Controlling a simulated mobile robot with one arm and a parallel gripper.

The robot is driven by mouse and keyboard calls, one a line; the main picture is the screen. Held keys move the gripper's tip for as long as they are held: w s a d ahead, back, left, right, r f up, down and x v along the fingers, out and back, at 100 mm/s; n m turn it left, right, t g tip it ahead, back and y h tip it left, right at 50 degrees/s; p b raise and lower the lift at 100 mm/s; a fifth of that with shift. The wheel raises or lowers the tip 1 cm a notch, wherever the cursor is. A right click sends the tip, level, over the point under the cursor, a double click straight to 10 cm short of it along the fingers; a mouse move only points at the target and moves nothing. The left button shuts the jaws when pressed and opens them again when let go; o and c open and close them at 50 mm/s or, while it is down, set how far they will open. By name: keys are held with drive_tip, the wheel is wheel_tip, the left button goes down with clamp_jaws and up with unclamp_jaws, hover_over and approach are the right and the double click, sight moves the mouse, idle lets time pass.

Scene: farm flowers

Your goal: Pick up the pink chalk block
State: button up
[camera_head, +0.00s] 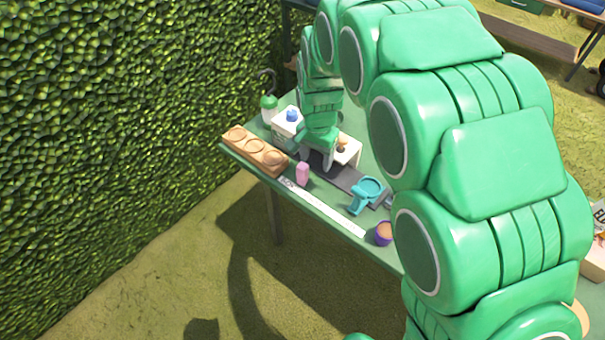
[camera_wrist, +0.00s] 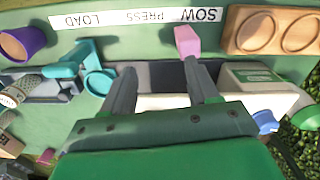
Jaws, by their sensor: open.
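The pink chalk block (camera_head: 302,173) stands upright near the table's front edge, just behind the white label strip. In the wrist view the pink block (camera_wrist: 187,42) shows beyond the tip of my right-hand finger, outside the gap between the fingers. My gripper (camera_head: 318,158) is over the dark strip, behind the block. In the wrist view my gripper (camera_wrist: 158,68) has its two fingers spread with nothing between them. I cannot tell whether the right-hand finger touches the block.
A wooden holder with round hollows (camera_head: 255,152) lies left of the block. A teal tool (camera_head: 367,193) and a purple pot (camera_head: 384,233) stand to the right. A white box with a blue knob (camera_head: 287,121) is behind. The label strip (camera_head: 325,210) runs along the front edge.

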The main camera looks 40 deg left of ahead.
sight(302, 174)
drive_tip(key=a+f, duration=0.1)
drive_tip(key=s+a+f, duration=0.1)
drive_tip(key=a, duration=0.1)
drive_tip(key=shift+s, duration=0.2)
drive_tip(key=shift+f, duration=1.2)
drive_tip(key=shift+w+a+f, duration=0.1)
drive_tip(key=shift+a+f, duration=0.15)
drive_tip(key=shift+f, duration=0.8)
drive_tip(key=shift+w+a+f, duration=0.1)
drive_tip(key=shift+a+f, duration=0.1)
drive_tip(key=shift+f, duration=1.4)
drive_tip(key=c, duration=1.1)
drive_tip(key=shift+r, duration=0.1)
